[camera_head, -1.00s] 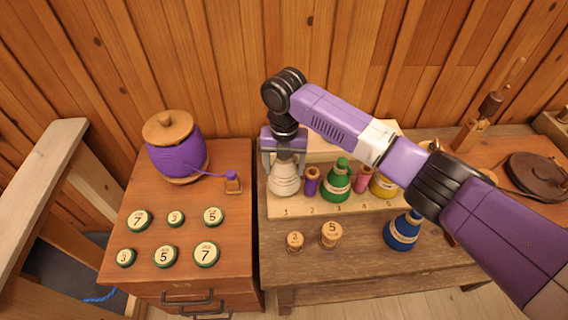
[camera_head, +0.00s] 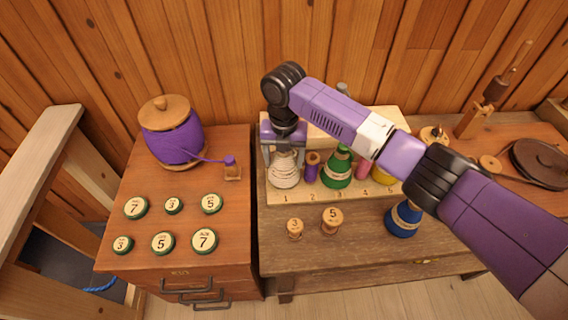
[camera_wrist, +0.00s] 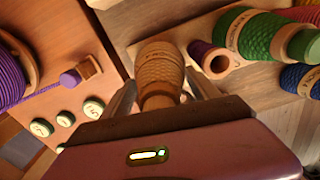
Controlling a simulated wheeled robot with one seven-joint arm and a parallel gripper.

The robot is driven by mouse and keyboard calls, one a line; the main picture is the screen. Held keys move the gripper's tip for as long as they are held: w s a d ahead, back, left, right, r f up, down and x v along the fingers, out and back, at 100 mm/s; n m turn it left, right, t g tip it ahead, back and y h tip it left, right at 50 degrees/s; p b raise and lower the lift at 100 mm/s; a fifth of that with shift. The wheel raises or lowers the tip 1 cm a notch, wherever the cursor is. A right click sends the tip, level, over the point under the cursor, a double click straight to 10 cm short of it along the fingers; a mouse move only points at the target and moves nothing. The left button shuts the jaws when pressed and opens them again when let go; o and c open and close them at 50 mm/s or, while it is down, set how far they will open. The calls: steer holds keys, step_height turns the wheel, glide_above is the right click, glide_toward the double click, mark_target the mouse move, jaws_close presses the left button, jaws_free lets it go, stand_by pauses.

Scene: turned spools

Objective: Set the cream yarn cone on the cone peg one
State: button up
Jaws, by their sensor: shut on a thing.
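The cream yarn cone (camera_head: 284,173) stands upright over position 1 at the left end of the pale numbered peg board (camera_head: 326,193). My gripper (camera_head: 283,158) points down from above and is shut on the cone's upper part. In the wrist view the cone (camera_wrist: 161,70) sits between the two fingers and looks tan and ribbed. Cone peg one is hidden by the cone, so I cannot tell whether the cone's base touches the board.
A small purple spool (camera_head: 311,168) stands close right of the cone, then a green cone (camera_head: 337,173).

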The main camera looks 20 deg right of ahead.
steer(key=shift+f+b, duration=0.4)
steer(key=shift+f, duration=0.4)
steer(key=shift+f, duration=0.55)
stand_by(1.2)
steer(key=o, duration=1.6)
steer(key=shift+r, duration=0.1)
steer(key=shift+r+p, duration=4.1)
steer(key=shift+r, duration=1.35)
